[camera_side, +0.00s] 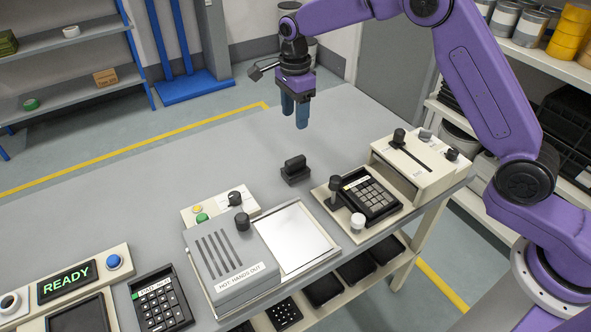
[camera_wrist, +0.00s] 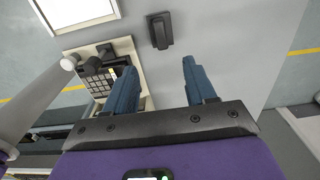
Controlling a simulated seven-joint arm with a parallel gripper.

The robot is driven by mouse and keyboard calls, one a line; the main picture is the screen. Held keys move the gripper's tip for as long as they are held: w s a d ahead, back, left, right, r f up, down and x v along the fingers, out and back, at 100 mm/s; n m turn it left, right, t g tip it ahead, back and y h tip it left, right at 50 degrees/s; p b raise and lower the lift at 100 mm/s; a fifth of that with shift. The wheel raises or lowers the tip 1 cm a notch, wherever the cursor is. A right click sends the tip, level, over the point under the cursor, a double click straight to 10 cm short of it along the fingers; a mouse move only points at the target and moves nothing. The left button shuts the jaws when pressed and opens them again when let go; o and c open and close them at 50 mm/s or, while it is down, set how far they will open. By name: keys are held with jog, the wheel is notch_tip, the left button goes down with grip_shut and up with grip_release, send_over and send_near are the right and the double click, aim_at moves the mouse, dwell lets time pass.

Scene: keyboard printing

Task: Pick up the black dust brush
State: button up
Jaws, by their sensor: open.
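The black dust brush (camera_side: 295,169) stands on the grey table, a small dark block with a raised grip along its top. It also shows in the wrist view (camera_wrist: 159,31), near the top, beyond my fingertips. My gripper (camera_side: 295,112) hangs above the table with its blue fingers pointing down. It is above the brush in the side view and apart from it. In the wrist view the two blue fingers (camera_wrist: 158,78) are spread with nothing between them.
A keypad block (camera_side: 365,197) with a knob and a white-topped post stands right of the brush. A cream box (camera_side: 415,165) with a slider is behind it. A grey vented press (camera_side: 230,262) labelled hot stands front left. The table beyond the brush is clear.

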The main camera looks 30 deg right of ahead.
aim_at(295, 159)
notch_tip(295, 159, down, 16)
jog(key=shift+d+r, duration=0.1)
jog(key=shift+d, duration=0.05)
dwell(0.5)
grip_shut()
